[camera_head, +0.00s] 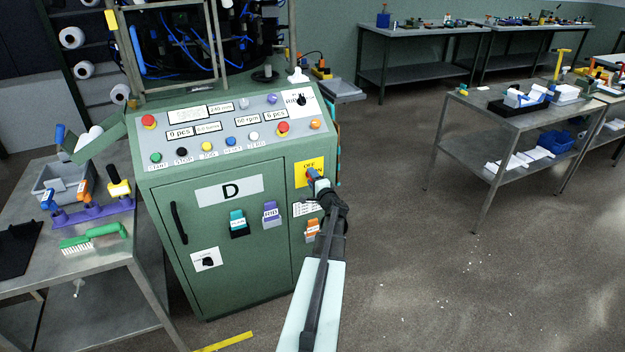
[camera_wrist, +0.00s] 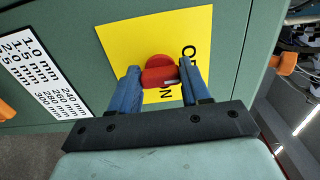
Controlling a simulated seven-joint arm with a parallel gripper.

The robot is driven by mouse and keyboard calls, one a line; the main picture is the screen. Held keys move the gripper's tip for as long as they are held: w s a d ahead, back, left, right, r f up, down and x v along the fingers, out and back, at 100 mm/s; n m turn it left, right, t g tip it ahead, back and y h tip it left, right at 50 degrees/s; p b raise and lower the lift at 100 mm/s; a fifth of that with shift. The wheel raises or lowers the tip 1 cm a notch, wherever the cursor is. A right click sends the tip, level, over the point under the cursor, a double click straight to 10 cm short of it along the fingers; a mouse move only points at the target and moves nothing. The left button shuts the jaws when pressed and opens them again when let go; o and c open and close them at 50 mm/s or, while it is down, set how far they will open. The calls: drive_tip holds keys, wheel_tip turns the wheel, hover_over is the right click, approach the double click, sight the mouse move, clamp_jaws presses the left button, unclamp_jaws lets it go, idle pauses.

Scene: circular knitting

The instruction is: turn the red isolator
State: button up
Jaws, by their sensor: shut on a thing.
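The red isolator (camera_wrist: 158,70) is a round red knob with a raised grip bar, on a yellow plate (camera_wrist: 115,45) marked OFF and ON, in the wrist view. The yellow plate also shows in the head view (camera_head: 302,178) on the right front of the green machine cabinet. My gripper (camera_wrist: 160,78) has its two blue fingers on either side of the red knob, shut on it. In the head view my gripper (camera_head: 318,184) reaches the plate and hides most of the knob. Part of the ON and OFF lettering is covered by the fingers and knob.
The green cabinet (camera_head: 280,250) carries a sloped button panel (camera_head: 225,128) above, with red emergency buttons. An orange block (camera_head: 312,229) and a white label (camera_wrist: 42,75) are close beside the plate. A table with tools (camera_head: 90,245) stands left; open floor lies right.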

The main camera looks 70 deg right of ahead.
drive_tip(key=o, duration=1.1)
drive_tip(key=shift+c, duration=0.2)
drive_tip(key=shift+s+a, duration=0.1)
drive_tip(key=v, duration=1.3)
drive_tip(key=shift+s+a, duration=0.2)
